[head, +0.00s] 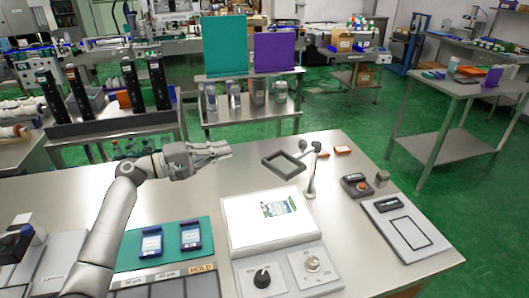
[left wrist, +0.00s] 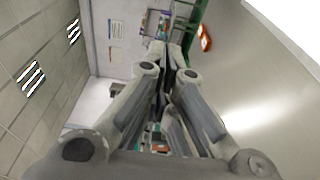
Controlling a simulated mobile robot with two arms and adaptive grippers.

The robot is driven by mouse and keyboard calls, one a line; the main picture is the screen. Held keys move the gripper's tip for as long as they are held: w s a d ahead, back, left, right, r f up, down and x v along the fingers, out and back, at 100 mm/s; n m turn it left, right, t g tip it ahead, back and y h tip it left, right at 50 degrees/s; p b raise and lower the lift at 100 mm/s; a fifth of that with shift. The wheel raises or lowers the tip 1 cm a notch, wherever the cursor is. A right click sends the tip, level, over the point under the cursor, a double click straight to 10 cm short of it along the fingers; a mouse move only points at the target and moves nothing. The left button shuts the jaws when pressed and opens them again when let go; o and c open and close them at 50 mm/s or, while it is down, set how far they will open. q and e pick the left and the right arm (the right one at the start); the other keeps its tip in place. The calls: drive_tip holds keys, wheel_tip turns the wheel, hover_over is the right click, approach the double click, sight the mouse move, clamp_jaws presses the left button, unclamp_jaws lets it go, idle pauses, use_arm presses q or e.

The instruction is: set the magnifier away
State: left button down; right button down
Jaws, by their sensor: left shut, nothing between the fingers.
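What looks like the magnifier is a dark grey square frame (head: 268,163) near the back of the steel table, beside a thin pale post (head: 311,180) with a joint at its top. Whether the frame is joined to the post is hard to tell. My left gripper (head: 228,149) is above the table to the left of the frame, fingers pointing right, apart from it. It is shut and empty. Its fingers (left wrist: 165,60) also show in the left wrist view, where I cannot make out the magnifier. My right gripper is in neither view.
A white light box (head: 240,237) with a printed label and knobs below stands right of a green mat (head: 135,245) with two blue items. A grey scale-like device (head: 405,238) is at the right. Small orange items (head: 342,151) lie behind. The tabletop left of the frame is clear.

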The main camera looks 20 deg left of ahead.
use_arm(q)
drive_tip(key=shift+d+r, duration=0.1)
drive_tip(key=w+d+p, duration=0.5)
drive_tip(key=d, duration=0.5)
drive_tip(key=shift+d, duration=0.2)
idle(0.4)
